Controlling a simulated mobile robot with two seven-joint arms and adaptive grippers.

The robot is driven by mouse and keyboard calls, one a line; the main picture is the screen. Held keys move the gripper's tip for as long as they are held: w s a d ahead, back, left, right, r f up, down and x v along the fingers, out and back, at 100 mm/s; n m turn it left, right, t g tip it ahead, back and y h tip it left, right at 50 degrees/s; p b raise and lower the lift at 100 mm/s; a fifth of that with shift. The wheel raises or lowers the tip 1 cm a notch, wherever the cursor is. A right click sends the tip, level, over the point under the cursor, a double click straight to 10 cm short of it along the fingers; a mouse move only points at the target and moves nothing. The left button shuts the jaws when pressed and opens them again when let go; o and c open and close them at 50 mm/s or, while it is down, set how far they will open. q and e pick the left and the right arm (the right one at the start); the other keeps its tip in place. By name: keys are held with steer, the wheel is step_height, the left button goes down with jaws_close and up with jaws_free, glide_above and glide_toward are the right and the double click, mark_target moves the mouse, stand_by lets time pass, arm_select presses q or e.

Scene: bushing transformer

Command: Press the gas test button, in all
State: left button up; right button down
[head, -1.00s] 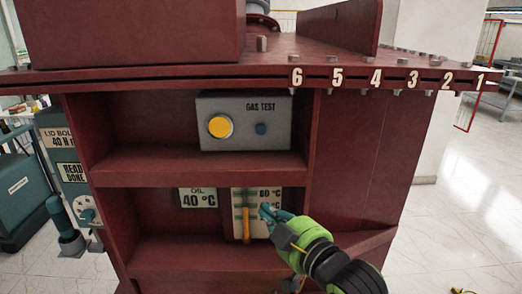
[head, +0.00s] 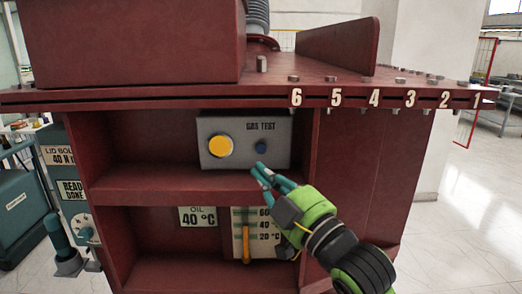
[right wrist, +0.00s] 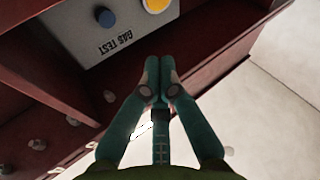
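A grey box (head: 241,160) labelled GAS TEST stands on the upper shelf of the dark red cabinet. It carries a large round yellow button (head: 220,146) on the left and a small blue knob (head: 261,147) under the lettering. In the right wrist view the box shows upside down, with the blue knob (right wrist: 106,17) and the yellow button (right wrist: 158,4) cut by the top edge. My right gripper (head: 262,172) is below the blue knob, in front of the shelf edge. Its teal fingertips (right wrist: 159,62) are together and empty, apart from both controls. My left gripper is out of view.
The red shelf edge (head: 160,190) runs below the box. Under it are an OIL 40 °C plate (head: 197,217) and a temperature scale (head: 268,224) with a yellow lever (head: 246,243). A numbered flange (head: 350,95) overhangs above.

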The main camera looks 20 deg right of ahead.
mark_target(261, 148)
steer(key=w, duration=0.2)
steer(key=w+d, duration=0.1)
steer(key=w, duration=0.1)
steer(key=w+d+b, duration=0.1)
steer(key=w, duration=0.1)
steer(key=shift+w, duration=0.35)
steer(key=shift+w+d, duration=0.15)
steer(key=shift+w, duration=0.4)
stand_by(0.7)
steer(key=shift+w+d, duration=0.1)
steer(key=shift+w, duration=0.3)
steer(key=shift+w+d+p, duration=0.15)
steer(key=shift+w+p, duration=0.2)
steer(key=shift+w, duration=0.1)
stand_by(0.6)
steer(key=shift+s, duration=0.1)
steer(key=shift+s+a, duration=0.25)
steer(key=shift+s, duration=0.55)
